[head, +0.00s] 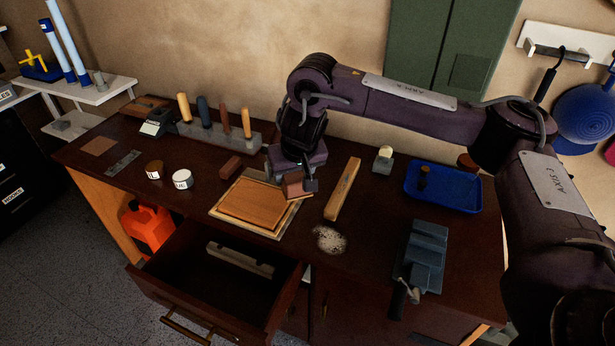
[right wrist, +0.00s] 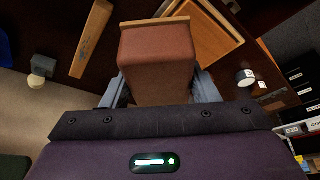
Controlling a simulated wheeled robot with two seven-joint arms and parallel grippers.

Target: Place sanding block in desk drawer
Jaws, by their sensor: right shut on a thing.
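The sanding block (head: 294,187), reddish brown with a paler tan edge, is in my right gripper (head: 293,180). My gripper is shut on it and holds it at the right edge of the framed wooden panel; the gap below is hard to judge. In the right wrist view the block (right wrist: 158,65) fills the space between the two grey fingers. The desk drawer (head: 178,283) is pulled open at the desk's front, below and left of the gripper. A pale notched bar (head: 240,261) lies inside it, and much of its floor is bare. My left gripper is not in view.
The framed wooden panel (head: 258,200) lies between gripper and drawer. A small reddish block (head: 230,167), a wooden level-like bar (head: 343,188), a blue tray (head: 443,188) and a grey vise (head: 422,255) stand on the desk. A tool rack (head: 222,134) is behind.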

